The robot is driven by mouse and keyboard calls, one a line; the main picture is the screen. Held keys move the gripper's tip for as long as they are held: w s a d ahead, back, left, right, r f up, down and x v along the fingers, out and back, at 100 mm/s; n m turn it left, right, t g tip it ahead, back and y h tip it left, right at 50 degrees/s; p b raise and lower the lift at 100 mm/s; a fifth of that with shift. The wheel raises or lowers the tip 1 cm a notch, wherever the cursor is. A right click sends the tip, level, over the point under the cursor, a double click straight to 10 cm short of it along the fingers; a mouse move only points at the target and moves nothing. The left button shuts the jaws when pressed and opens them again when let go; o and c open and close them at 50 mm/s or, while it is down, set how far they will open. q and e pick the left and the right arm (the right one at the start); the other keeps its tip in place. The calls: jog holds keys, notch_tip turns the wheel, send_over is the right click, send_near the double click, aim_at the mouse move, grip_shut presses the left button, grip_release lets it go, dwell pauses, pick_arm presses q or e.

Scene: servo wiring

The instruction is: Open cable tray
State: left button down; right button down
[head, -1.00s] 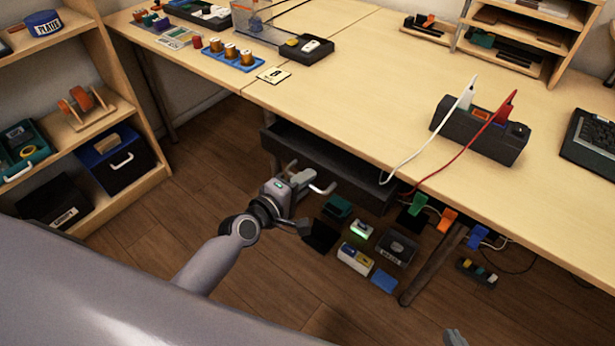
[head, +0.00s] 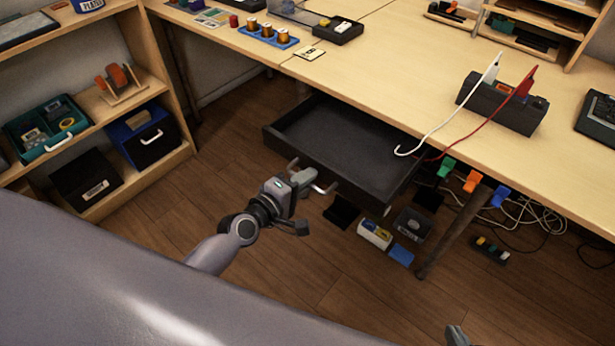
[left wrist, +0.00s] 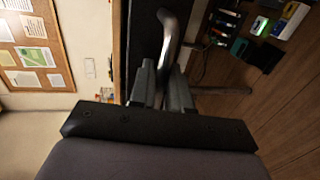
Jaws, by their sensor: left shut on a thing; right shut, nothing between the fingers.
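The cable tray is a black drawer (head: 335,136) under the table top, pulled well out, its inside looking empty. My right gripper (head: 456,336) shows only as a grey tip at the bottom edge, shut and empty, away from the tray.
Below are small boxes (head: 375,235), coloured clips (head: 471,181) and a table leg (head: 450,230). A shelf (head: 130,95) stands left.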

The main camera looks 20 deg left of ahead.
pick_arm(q)
jog(key=shift+s+a, duration=0.15)
jog(key=shift+s, duration=0.15)
jog(key=c, duration=1.2)
grip_release()
jog(key=shift+p+v, duration=0.45)
jog(key=shift+v, duration=3.15)
